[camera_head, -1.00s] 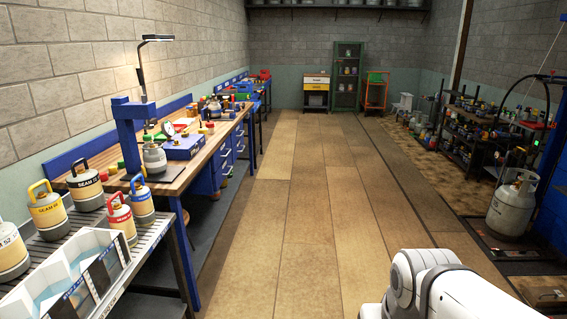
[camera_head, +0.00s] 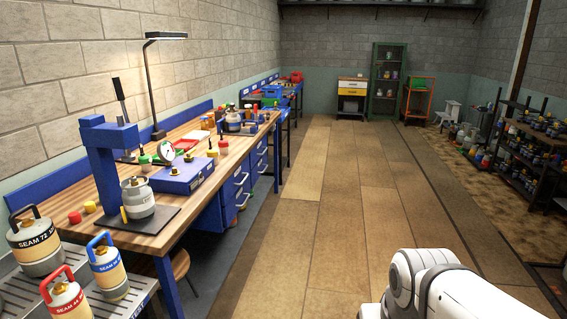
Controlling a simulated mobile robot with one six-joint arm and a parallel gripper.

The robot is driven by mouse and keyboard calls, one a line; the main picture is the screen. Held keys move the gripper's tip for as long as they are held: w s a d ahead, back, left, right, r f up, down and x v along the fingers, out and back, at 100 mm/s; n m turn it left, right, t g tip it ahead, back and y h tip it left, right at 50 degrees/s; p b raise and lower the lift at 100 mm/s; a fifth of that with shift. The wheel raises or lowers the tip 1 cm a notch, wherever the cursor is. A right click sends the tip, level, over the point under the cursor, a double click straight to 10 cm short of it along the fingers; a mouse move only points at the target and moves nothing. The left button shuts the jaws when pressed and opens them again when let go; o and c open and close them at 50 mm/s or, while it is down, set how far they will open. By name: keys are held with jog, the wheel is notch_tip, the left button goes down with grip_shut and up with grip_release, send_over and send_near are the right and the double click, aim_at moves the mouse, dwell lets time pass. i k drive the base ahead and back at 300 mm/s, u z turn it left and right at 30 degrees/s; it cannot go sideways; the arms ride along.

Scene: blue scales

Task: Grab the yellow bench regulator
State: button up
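The wooden workbench (camera_head: 150,190) with a blue frame runs along the left wall. Several small yellow pieces are on it: a yellow knob-like piece (camera_head: 90,207) near the front left beside a red one, a yellow piece with a dark top (camera_head: 212,152) behind the blue case, and brass-yellow fittings (camera_head: 174,171) on the blue case (camera_head: 184,177). They are too small for me to tell which is the yellow bench regulator. My gripper is out of view; only a white part of my arm shows at the bottom right.
A grey gas cylinder (camera_head: 138,198) stands on a dark plate under the blue press (camera_head: 107,160). A slatted rack (camera_head: 25,292) with several cylinders is at the lower left. A stool (camera_head: 180,263) is under the bench. The middle floor (camera_head: 300,235) is clear.

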aim_at(214, 154)
jog(key=u, duration=0.15)
jog(key=i, duration=1.6)
jog(key=u, duration=0.2)
jog(key=i, duration=1.5)
jog(key=u, duration=0.15)
